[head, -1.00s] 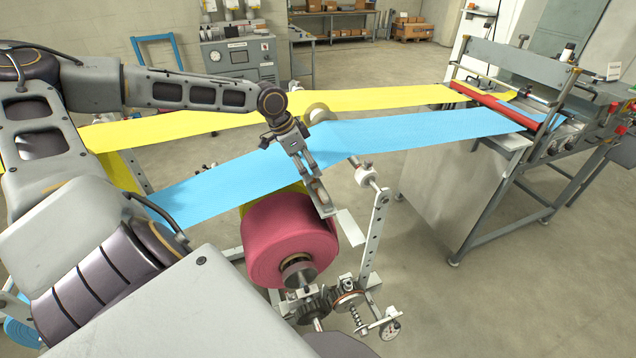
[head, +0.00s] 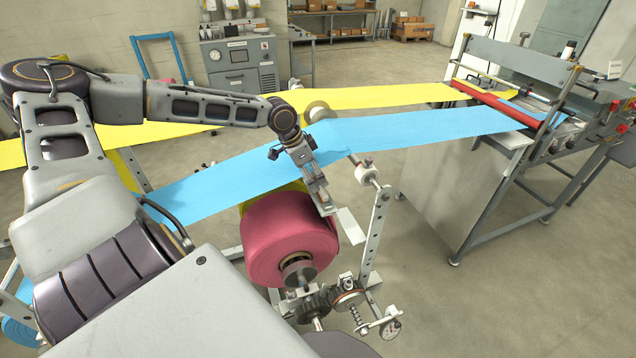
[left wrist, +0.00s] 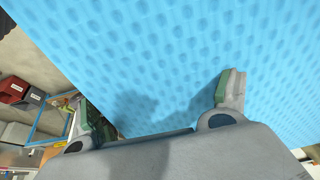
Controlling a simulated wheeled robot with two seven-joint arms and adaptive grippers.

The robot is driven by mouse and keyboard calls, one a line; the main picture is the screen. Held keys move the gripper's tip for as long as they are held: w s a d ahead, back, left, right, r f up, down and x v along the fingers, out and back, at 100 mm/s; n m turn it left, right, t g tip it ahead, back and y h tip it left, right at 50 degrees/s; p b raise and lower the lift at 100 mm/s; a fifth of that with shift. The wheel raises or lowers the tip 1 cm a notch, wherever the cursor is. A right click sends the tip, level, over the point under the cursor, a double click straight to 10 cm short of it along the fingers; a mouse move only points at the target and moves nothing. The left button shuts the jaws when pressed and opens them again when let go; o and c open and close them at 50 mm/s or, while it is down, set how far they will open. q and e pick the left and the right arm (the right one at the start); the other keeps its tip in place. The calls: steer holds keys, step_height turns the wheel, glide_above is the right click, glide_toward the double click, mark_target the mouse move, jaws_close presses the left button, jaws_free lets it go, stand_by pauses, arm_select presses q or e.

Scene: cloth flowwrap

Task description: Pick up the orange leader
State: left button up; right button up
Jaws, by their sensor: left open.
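I cannot make out an orange leader in either view. My left gripper (head: 325,203) is open, with its fingers pointing down over the pink-red roll (head: 285,240) near the edge of the blue web (head: 225,185). In the left wrist view the two fingers of my left gripper (left wrist: 160,100) stand wide apart, with nothing seen between them. The textured blue web (left wrist: 150,50) fills most of that view behind the fingers. My right gripper is not in view.
A yellow web (head: 370,97) runs behind the blue one towards a machine with a red roller (head: 495,103) at the right. A perforated upright (head: 376,235) and gears (head: 330,298) stand beside the roll. The floor at the lower right is clear.

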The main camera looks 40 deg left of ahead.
mark_target(323, 190)
arm_select(q)
steer(key=shift+b+x, duration=0.5)
steer(key=shift+x, duration=1.05)
steer(key=shift+f, duration=0.1)
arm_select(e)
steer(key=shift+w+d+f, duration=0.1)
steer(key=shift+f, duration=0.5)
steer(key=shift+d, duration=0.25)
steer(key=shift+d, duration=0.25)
arm_select(q)
steer(key=shift+w+d+f, duration=0.1)
steer(key=shift+f, duration=0.1)
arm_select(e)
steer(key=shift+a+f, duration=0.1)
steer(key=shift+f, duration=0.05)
